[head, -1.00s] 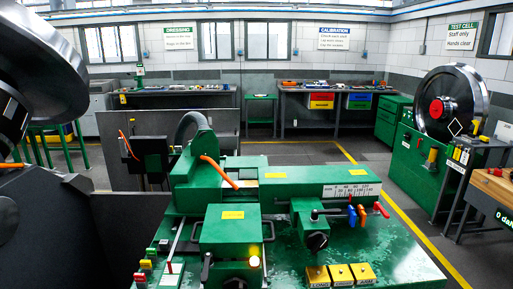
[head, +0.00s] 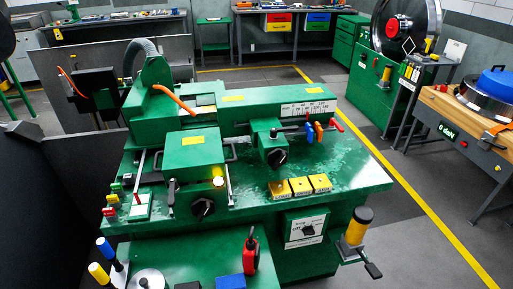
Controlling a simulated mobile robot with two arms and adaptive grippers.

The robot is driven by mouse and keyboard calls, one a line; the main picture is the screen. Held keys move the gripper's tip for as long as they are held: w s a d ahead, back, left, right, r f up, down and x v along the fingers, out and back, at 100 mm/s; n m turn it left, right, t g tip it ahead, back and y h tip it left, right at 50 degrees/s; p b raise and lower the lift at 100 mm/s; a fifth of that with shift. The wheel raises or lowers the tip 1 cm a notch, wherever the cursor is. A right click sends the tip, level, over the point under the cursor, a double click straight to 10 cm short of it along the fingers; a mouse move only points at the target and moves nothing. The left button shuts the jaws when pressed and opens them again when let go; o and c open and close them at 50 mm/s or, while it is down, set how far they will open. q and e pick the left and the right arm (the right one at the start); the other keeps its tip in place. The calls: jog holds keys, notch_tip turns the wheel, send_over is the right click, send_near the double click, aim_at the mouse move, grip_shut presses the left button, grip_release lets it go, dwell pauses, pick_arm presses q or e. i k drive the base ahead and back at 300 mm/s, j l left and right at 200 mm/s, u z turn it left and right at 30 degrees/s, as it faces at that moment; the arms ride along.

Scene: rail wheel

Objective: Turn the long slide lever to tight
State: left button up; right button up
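The green lathe-like machine (head: 360,178) fills the middle of the head view. No readable label tells me which of its handles is the long slide lever. At the right slide stand a blue lever (head: 310,132), an orange lever (head: 319,131) and a red lever (head: 337,124), beside a black knob (head: 277,157). A long orange handle (head: 174,98) slants over the left block. A black lever (head: 172,191) and a black knob (head: 203,208) are on the front of the middle block. Neither of my grippers is in view.
Three yellow blocks (head: 300,186) sit on the machine's top. A front green surface holds a red-handled tool (head: 250,252) and a blue block (head: 230,281). A yellow-topped cylinder (head: 358,226) juts from the machine's right front. Floor to the right is clear up to a wooden bench (head: 462,112).

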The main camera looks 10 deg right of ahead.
aim_at(274, 130)
jog(key=l+z, duration=0.25)
jog(key=l, duration=0.45)
jog(key=l+z, duration=0.2)
jog(key=l, duration=0.5)
jog(key=i, duration=0.05)
